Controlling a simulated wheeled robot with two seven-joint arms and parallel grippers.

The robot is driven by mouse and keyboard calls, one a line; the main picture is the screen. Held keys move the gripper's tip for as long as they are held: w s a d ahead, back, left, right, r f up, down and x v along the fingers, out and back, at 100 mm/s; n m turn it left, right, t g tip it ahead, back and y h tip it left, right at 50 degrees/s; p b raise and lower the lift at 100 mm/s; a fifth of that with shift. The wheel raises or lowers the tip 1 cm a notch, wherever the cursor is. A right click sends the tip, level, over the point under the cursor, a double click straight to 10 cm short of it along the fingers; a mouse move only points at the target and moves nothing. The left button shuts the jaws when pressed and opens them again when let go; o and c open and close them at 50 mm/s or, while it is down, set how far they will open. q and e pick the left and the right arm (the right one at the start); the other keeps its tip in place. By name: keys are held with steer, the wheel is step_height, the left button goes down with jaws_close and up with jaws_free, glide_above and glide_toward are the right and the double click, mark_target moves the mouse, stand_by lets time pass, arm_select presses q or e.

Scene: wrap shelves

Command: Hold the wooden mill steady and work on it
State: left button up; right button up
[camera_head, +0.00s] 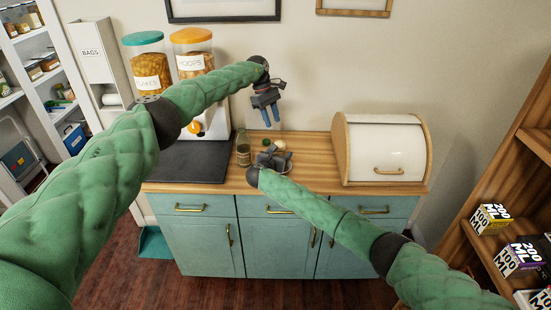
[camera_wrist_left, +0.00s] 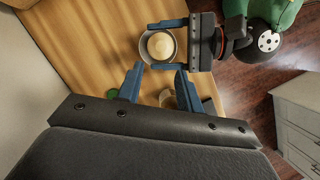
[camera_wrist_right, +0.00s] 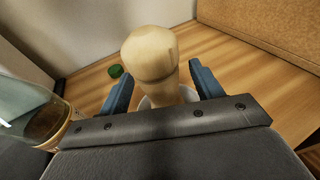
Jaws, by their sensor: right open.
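The wooden mill (camera_wrist_right: 150,60) is pale and stands upright in a light bowl (camera_wrist_left: 174,58) on the counter. Its round top shows in the left wrist view (camera_wrist_left: 160,45). My right gripper (camera_wrist_right: 162,80) is open, with one finger on each side of the mill; I cannot tell whether they touch it. It also shows in the left wrist view (camera_wrist_left: 166,45). In the head view the right gripper partly hides the mill and bowl. My left gripper (camera_head: 270,122) points down above the counter, open and empty, as the left wrist view shows (camera_wrist_left: 160,72).
A glass jar (camera_head: 243,150) stands left of the bowl, and a small green lid (camera_wrist_right: 115,70) lies on the counter behind. A bread box (camera_head: 385,148) stands at the right, a dark mat (camera_head: 190,162) and cereal dispensers (camera_head: 194,60) at the left.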

steer(key=shift+x, duration=1.3)
